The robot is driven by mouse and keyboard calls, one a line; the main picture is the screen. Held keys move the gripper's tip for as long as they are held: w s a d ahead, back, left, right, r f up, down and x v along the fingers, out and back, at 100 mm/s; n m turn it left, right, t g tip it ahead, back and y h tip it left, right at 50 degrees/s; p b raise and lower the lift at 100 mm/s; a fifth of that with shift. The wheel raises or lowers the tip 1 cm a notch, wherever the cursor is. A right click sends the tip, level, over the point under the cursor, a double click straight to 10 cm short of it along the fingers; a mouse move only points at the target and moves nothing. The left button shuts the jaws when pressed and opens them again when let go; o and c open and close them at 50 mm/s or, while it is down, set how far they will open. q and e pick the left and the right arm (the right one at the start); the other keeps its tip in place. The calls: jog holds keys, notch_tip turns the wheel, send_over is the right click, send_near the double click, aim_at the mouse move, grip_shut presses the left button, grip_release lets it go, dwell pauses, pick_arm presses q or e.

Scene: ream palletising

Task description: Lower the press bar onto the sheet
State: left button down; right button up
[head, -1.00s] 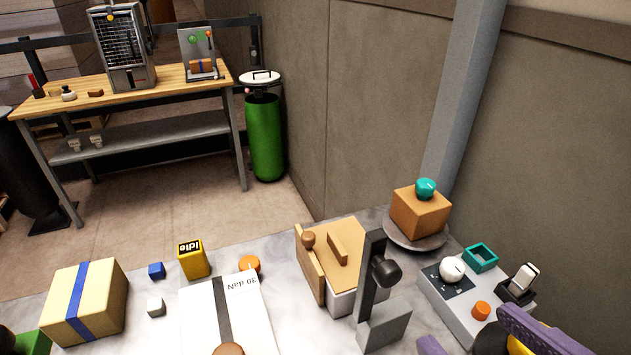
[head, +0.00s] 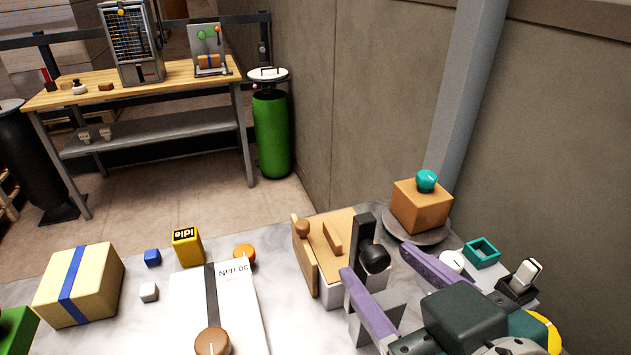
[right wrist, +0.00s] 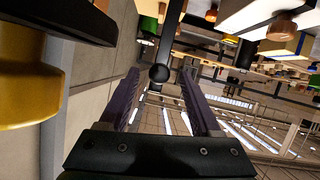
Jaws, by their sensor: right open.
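A dark upright bar (head: 364,232) with a black ball knob (head: 375,258) stands on a grey base on the marble-topped table. The knob also shows in the right wrist view (right wrist: 159,73), between my finger tips and near their ends. My right gripper (head: 378,262) is open, its purple fingers on either side of the knob; I cannot tell whether they touch it. A white panel (head: 245,305) marked "30 daN", with a dark strip and a brown knob (head: 212,341), lies to the left. I cannot make out a separate sheet. My left gripper is out of view.
A wooden-topped block (head: 338,240) stands close left of the bar. An orange box (head: 421,207) with a teal knob is behind it, and a control panel with a teal frame (head: 482,253) is to the right. A yellow box (head: 80,285) with a blue band is at the left.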

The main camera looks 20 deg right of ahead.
jog(key=shift+w+f, duration=0.15)
jog(key=shift+w, duration=0.1)
jog(key=shift+c, duration=0.4)
grip_shut()
dwell(0.9)
